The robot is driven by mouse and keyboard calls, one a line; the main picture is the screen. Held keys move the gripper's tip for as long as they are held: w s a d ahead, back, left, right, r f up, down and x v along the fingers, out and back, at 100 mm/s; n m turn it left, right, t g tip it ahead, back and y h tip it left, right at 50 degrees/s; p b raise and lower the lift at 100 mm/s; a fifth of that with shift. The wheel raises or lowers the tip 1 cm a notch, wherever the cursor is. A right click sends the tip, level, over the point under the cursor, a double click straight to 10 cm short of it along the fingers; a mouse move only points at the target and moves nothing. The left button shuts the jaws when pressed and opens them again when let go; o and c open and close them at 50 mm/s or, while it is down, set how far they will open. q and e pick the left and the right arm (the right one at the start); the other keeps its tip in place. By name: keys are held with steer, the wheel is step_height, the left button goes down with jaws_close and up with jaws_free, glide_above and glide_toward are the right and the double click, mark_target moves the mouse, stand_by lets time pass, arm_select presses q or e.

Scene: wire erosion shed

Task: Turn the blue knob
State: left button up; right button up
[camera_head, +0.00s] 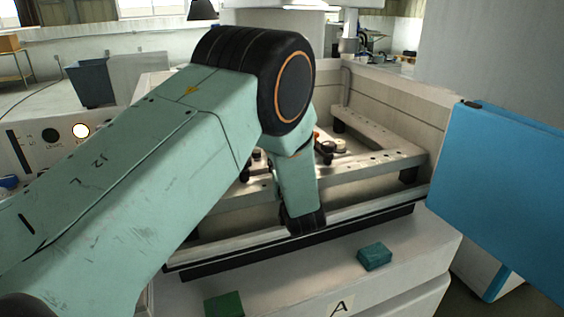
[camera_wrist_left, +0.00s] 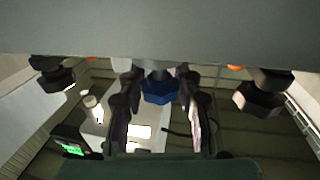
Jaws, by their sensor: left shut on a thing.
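The blue knob (camera_wrist_left: 160,91) hangs below a grey surface in the left wrist view, on a short dark stem. My left gripper (camera_wrist_left: 159,80) has one dark finger on each side of the knob and is shut on it. In the head view my left arm comes in from the left and bends down over the open machine tank (camera_head: 385,95). The gripper's fingers and the held knob cannot be made out there. My right gripper is in neither view.
Dark knobs flank the blue one, left (camera_wrist_left: 55,78) and right (camera_wrist_left: 262,98). A teal block (camera_head: 374,256) and a green block (camera_head: 224,305) lie on the ledge in front of the tank. A blue panel (camera_head: 505,190) stands at the right.

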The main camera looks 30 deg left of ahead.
arm_select(q)
steer(key=shift+n+g+y, duration=0.6)
steer(key=shift+g+y, duration=0.1)
steer(key=shift+y, duration=0.2)
steer(key=o, duration=1.2)
steer(key=shift+s+d+r, duration=0.1)
steer(key=shift+c, duration=0.2)
steer(key=v, duration=0.7)
steer(key=shift+s, duration=0.15)
steer(key=shift+d, duration=0.1)
steer(key=shift+s, duration=0.1)
